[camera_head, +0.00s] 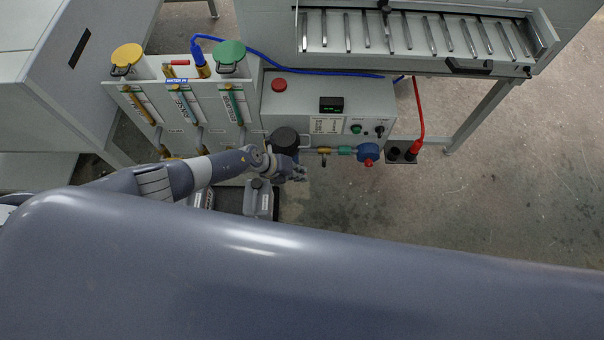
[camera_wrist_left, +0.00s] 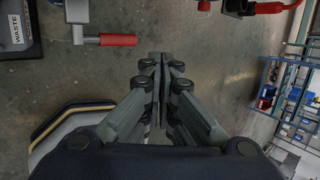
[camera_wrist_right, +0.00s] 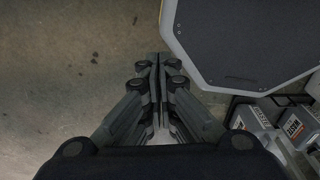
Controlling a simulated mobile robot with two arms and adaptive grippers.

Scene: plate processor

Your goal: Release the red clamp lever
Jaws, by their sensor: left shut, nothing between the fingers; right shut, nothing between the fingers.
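A small red-handled lever (camera_head: 178,62) shows between the yellow and green caps in the head view. In the left wrist view a red handle (camera_wrist_left: 118,40) on a grey bracket sticks out to the right, ahead and left of my fingers; I cannot tell whether it is the same part. My left gripper (camera_head: 298,175) is shut and empty, below the front of the grey control box; it also shows in its wrist view (camera_wrist_left: 161,56). It is apart from the red handle. My right gripper (camera_wrist_right: 159,56) is shut and empty above bare floor, seen only in its wrist view.
The control box (camera_head: 290,112) has a red button (camera_head: 279,85) and a blue valve (camera_head: 368,150). A red cable (camera_head: 418,115) hangs at right. A waste container (camera_wrist_left: 20,35) stands at left in the left wrist view. Containers (camera_wrist_right: 252,118) stand at right in the right wrist view.

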